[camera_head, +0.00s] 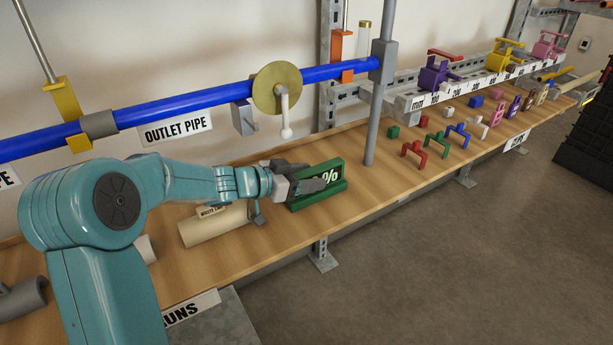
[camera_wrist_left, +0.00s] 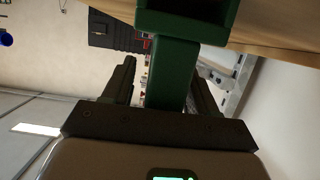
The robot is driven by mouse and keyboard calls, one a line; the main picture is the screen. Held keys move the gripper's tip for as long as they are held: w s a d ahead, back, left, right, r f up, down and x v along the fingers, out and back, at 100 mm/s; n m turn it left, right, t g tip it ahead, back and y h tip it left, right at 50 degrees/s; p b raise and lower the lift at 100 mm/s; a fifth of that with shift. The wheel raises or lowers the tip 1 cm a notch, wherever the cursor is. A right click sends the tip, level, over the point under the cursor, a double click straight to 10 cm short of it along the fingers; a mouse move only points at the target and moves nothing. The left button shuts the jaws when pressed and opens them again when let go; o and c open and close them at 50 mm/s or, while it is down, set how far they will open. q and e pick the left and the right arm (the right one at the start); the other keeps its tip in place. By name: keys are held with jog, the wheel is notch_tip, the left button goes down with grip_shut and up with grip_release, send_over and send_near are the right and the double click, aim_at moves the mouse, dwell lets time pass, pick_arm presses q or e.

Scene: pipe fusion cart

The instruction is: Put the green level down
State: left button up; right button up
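The green level (camera_head: 337,165) has a dark panel with a white "%" sign and a wide green base. It appears upright with its base on the wooden bench (camera_head: 265,236), near the front edge. My left gripper (camera_head: 312,184) reaches it from the left, its fingers partly covering the panel. In the left wrist view, a green bar of the level (camera_wrist_left: 172,72) stands between the two dark fingers of the gripper (camera_wrist_left: 164,80). A gap shows between the left finger and the bar; the right finger is close to it. My right gripper is not in view.
A cream pipe (camera_head: 212,226) lies on the bench just left of the level. A grey post (camera_head: 378,110) stands to its right. The blue outlet pipe (camera_head: 215,92) with a brass disc (camera_head: 277,88) runs above. Coloured clamps and blocks (camera_head: 440,143) sit farther right.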

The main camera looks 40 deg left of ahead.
pick_arm(q)
jog(key=shift+r, duration=0.15)
jog(key=shift+s+a+r, duration=0.15)
jog(key=shift+s+r, duration=0.05)
jog(key=shift+s, duration=0.1)
jog(key=p+v, duration=0.3)
jog(key=v, duration=0.8)
jog(key=shift+s, duration=0.15)
